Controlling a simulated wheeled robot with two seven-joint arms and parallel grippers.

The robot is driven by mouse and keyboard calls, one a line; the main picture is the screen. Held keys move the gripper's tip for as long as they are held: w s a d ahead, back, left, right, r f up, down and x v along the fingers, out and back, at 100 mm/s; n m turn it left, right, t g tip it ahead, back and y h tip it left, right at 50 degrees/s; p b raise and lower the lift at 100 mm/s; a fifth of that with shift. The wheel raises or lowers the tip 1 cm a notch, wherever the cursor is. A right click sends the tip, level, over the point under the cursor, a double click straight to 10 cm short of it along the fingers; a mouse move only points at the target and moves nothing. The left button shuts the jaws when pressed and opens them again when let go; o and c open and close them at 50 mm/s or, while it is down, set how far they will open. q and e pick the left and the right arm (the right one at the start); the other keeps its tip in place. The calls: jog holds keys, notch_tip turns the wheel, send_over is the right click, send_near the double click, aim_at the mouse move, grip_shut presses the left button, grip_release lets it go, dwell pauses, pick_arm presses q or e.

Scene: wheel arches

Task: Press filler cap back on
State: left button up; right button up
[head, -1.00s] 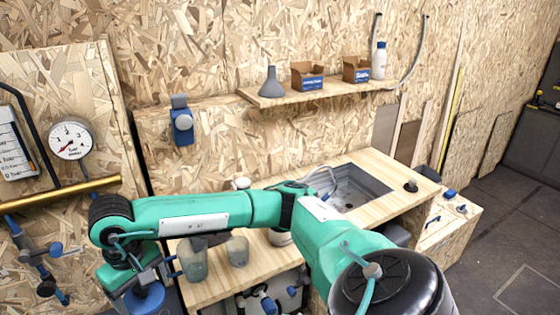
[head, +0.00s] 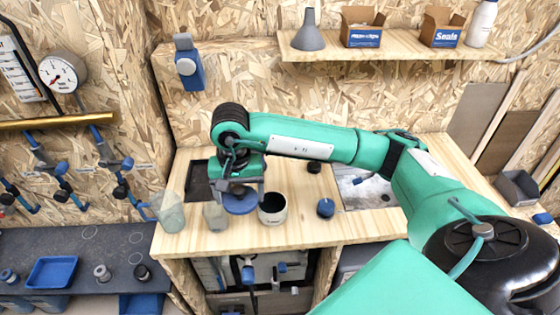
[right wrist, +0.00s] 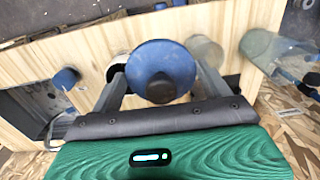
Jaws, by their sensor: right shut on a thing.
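A wide blue round cap (head: 240,204) with a dark knob is held in my right gripper (head: 238,186). It also shows in the right wrist view (right wrist: 162,58), between the two grey fingers of the gripper (right wrist: 160,88). The cap is over the wooden counter, just left of a white pot (head: 272,213) with a dark open top. In the right wrist view the pot is partly hidden behind the cap and a finger. I cannot tell the exact height of the cap above the counter. The filler opening cannot be told for sure. My left gripper is not in view.
Clear containers (head: 168,212) (head: 215,217) stand at the counter's left front. A blue knobbed piece (head: 325,208) and a black piece (head: 313,167) stand right of the pot, near the sink (head: 367,194). A shelf (head: 380,47) hangs above. A dark bench (head: 75,250) is at left.

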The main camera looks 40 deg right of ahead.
aim_at(255, 190)
jog(key=shift+d+r+m, duration=0.15)
jog(key=shift+d+m, duration=0.35)
jog(key=shift+m, duration=0.7)
jog(key=shift+d+m+p, duration=0.2)
jog(key=shift+m+p, duration=0.25)
jog(key=shift+m, duration=0.55)
jog(key=m, duration=0.2)
jog(key=m+p, duration=0.1)
jog(key=m, duration=0.1)
jog(key=shift+w+d, duration=0.1)
jog(key=shift+d, duration=0.15)
jog(key=shift+d+m, duration=0.2)
jog(key=shift+m, duration=0.9)
jog(key=m, duration=0.2)
jog(key=d+m+p, duration=0.1)
jog(key=m, duration=0.1)
jog(key=shift+d, duration=0.1)
jog(key=m, duration=0.2)
jog(key=d+m+p, duration=0.1)
jog(key=m, duration=0.1)
jog(key=shift+w, duration=0.1)
jog(key=shift+d+f+m, duration=0.8)
jog(key=shift+f+m, duration=0.3)
jog(key=shift+m, duration=2.25)
jog(key=shift+d+f+m, duration=0.8)
jog(key=shift+f+m, duration=0.25)
jog(key=shift+m, duration=2.25)
jog(key=shift+d+f+m, duration=0.8)
jog(key=shift+f+m, duration=0.3)
jog(key=shift+m, duration=2.25)
